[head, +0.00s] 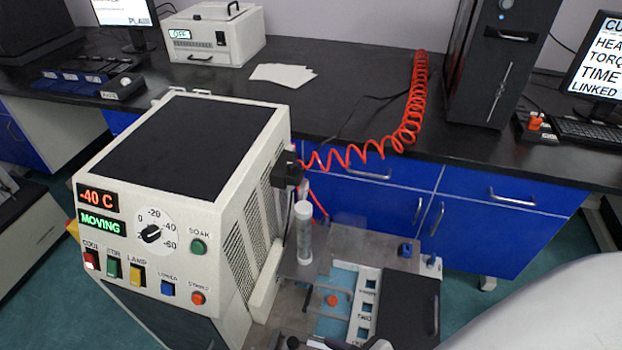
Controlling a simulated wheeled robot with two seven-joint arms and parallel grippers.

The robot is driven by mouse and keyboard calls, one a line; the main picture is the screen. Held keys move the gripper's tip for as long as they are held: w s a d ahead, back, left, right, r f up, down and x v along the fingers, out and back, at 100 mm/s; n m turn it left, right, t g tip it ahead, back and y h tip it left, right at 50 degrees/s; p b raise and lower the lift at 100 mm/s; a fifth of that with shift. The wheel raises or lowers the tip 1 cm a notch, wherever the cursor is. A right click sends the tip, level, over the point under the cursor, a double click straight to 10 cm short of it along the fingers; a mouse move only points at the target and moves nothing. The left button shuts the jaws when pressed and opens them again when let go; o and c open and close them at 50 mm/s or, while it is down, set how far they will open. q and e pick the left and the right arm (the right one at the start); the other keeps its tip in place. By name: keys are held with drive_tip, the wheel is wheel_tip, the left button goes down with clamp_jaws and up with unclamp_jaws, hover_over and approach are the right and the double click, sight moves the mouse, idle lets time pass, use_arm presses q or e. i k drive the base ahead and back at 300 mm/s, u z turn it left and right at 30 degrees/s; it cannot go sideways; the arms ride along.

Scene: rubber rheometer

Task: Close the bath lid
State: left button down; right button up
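A black flat panel with a handle on its right edge (410,308) lies at the lower right of the bench unit; it may be the bath lid, but I cannot tell for sure. To its left is an opening with a pale blue inside (342,279) and a white strip of labelled slots (366,300). My white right arm fills the lower right corner. Dark parts at the bottom edge may belong to my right gripper, but its fingers are not clear. My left gripper is not in view.
The white control cabinet (260,212) reads -40 C and MOVING. A clear upright cylinder (304,232) stands right of it. A white box reading OFF (213,38) stands behind.

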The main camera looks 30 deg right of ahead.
sight(409, 312)
drive_tip(key=z, duration=1.05)
drive_tip(key=k, duration=1.4)
drive_tip(key=u, duration=1.05)
